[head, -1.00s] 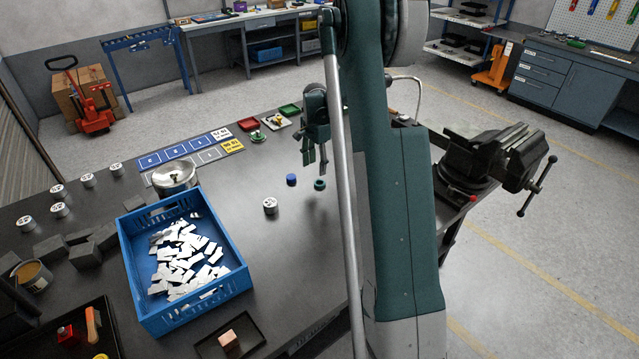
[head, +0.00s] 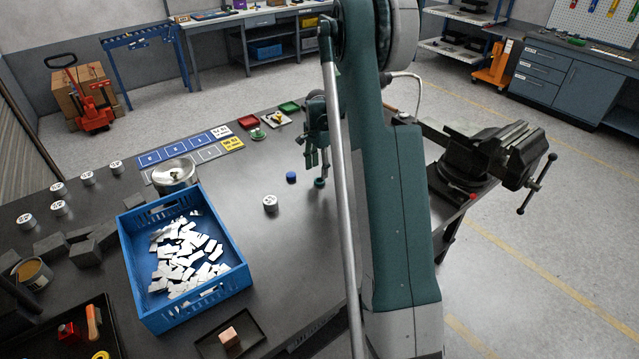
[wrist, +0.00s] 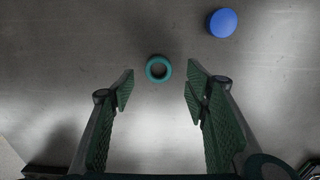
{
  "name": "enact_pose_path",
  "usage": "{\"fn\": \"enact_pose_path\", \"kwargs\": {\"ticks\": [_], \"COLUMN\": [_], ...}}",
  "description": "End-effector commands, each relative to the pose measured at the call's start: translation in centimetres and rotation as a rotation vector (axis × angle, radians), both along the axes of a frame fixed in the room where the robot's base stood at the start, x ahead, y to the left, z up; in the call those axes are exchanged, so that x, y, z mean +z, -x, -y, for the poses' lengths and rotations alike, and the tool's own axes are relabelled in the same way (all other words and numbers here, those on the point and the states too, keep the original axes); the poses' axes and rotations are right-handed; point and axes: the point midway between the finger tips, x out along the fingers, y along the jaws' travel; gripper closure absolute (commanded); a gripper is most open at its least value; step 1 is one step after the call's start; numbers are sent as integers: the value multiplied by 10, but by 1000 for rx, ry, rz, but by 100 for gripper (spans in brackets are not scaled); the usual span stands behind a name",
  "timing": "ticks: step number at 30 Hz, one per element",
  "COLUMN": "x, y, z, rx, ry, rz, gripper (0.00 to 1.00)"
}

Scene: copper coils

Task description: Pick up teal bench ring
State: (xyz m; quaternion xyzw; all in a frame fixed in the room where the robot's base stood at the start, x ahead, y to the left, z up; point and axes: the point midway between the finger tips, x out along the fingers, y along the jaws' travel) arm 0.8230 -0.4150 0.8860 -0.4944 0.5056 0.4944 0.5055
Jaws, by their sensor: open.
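The teal bench ring (head: 319,183) lies flat on the dark bench in the head view, just below my gripper (head: 318,160). In the wrist view the ring (wrist: 158,69) sits between and slightly beyond the tips of my gripper (wrist: 159,88). The two fingers are spread wide on either side with clear space around the ring, and nothing is held. The ring's open hole faces up toward the wrist camera.
A blue round piece (head: 291,177) stands left of the ring; the wrist view shows it (wrist: 222,22) at upper right. A white-topped can (head: 270,203) and a blue crate (head: 237,283) of white pieces are farther left. A black vise (head: 478,155) is at right.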

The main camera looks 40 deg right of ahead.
Motion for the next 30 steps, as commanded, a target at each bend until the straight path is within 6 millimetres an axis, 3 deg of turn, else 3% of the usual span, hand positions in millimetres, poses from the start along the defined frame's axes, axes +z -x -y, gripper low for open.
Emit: {"fn": "enact_pose_path", "kwargs": {"ticks": [13, 24, 30], "x": [-6, -44, -53], "y": [0, 2, 2], "z": [0, 1, 1], "rx": [0, 0, 0], "ry": [0, 0, 0], "rz": [0, 0, 0], "gripper": [54, 54, 54]}}
